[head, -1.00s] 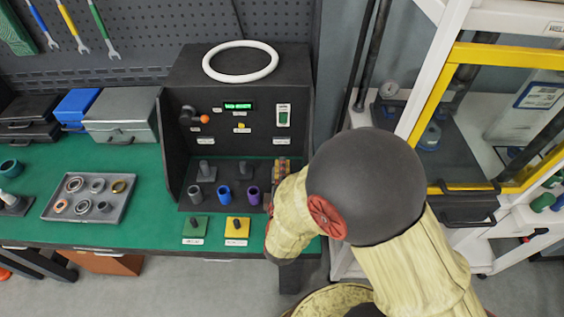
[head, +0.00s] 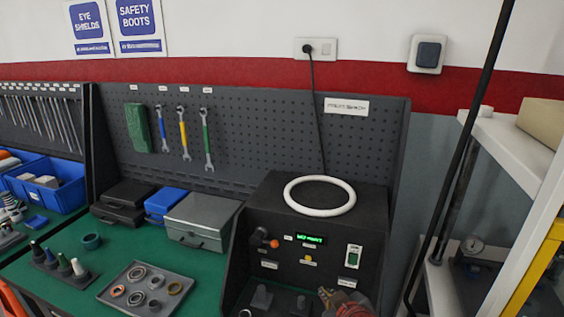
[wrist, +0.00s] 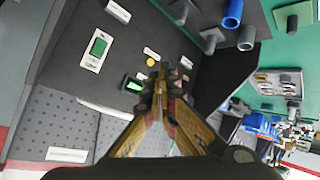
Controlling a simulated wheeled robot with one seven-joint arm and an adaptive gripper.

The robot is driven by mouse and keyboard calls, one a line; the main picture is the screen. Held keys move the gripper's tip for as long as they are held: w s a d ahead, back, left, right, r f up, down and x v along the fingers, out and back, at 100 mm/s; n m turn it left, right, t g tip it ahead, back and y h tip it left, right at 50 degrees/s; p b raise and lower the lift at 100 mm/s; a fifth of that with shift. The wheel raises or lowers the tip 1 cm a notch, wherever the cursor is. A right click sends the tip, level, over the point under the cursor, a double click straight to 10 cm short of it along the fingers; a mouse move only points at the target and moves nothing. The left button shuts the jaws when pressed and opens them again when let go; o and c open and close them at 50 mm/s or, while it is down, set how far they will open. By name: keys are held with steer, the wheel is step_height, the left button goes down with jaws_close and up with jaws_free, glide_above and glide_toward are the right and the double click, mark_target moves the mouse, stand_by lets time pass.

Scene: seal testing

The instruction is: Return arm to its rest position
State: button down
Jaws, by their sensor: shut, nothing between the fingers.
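My gripper (head: 332,296) shows at the bottom edge of the head view, in front of the lower right of the dark test rig (head: 262,216). In the wrist view its yellowish fingers (wrist: 159,78) come together at their tips, shut with nothing between them. The wrist picture is turned, and the rig's panel with its lit green display (wrist: 133,85) lies beyond the fingertips. The rest of my arm is out of the head view.
A white ring (head: 319,196) lies on top of the rig. A tray of seals (head: 148,290), a grey case (head: 200,220) and a blue box (head: 165,203) stand left on the green bench. A blue cylinder (wrist: 232,13) shows in the wrist view.

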steer(key=s+d+r+m+g, duration=0.2)
steer(key=s+d+r+m, duration=0.1)
steer(key=s, duration=0.7)
steer(key=s+d+r+m+g+h, duration=0.1)
steer(key=s+d+r+m+g, duration=0.2)
steer(key=s, duration=0.6)
steer(key=shift+s+d+m+h, duration=0.3)
steer(key=shift+s+d+m, duration=0.1)
steer(key=shift+d, duration=0.4)
steer(key=c, duration=2.6)
jaws_free()
